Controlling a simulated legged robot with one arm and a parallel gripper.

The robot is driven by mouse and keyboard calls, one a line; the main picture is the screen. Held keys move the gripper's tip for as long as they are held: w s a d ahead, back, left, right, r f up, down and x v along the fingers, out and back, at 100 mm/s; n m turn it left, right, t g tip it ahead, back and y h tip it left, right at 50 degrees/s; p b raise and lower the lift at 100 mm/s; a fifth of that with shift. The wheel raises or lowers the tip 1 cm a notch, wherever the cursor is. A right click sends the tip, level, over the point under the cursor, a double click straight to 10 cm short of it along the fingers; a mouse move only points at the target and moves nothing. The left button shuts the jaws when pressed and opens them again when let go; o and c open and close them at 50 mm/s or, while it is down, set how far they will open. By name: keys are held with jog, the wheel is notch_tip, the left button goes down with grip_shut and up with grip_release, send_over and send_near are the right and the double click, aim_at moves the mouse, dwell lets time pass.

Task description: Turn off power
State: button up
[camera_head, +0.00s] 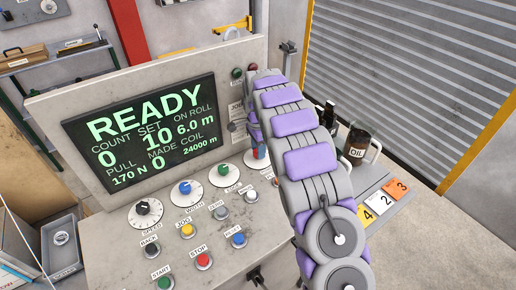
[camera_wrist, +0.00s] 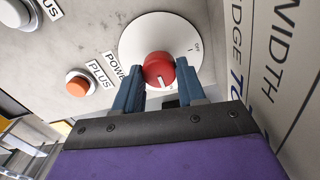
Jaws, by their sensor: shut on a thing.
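The red power knob (camera_wrist: 158,66) sits on a white round dial (camera_wrist: 134,38) beside a label reading POWER in the wrist view. My gripper (camera_wrist: 159,82) is shut on the knob, with one blue finger on each side. In the head view my arm hides most of the knob and gripper. The console screen (camera_head: 145,125) there is lit and reads READY.
In the wrist view an orange PLUS button (camera_wrist: 77,86) is left of the dial. In the head view, green (camera_head: 223,170) and blue (camera_head: 184,188) knobs and several buttons cover the console. An oil jug (camera_head: 356,148) and numbered tiles (camera_head: 381,201) lie right of my arm.

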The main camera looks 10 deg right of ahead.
jog(key=shift+a+r+n+p, duration=0.1)
jog(key=shift+n+p, duration=0.2)
jog(key=n+p, duration=0.3)
jog(key=shift+n, duration=0.3)
jog(key=n+p, duration=0.3)
jog(key=n, duration=0.1)
jog(key=shift+s+a, duration=0.1)
jog(key=n+p, duration=0.2)
jog(key=n, duration=0.3)
jog(key=n+p, duration=0.1)
jog(key=n, duration=0.1)
jog(key=n+p, duration=0.1)
jog(key=n, duration=0.1)
jog(key=shift+s+f+n, duration=0.1)
jog(key=shift+f+n, duration=0.1)
jog(key=shift+n, duration=0.2)
jog(key=o, duration=0.9)
jog(key=shift+r, duration=0.1)
jog(key=shift+c, duration=0.2)
jog(key=shift+o, duration=0.9)
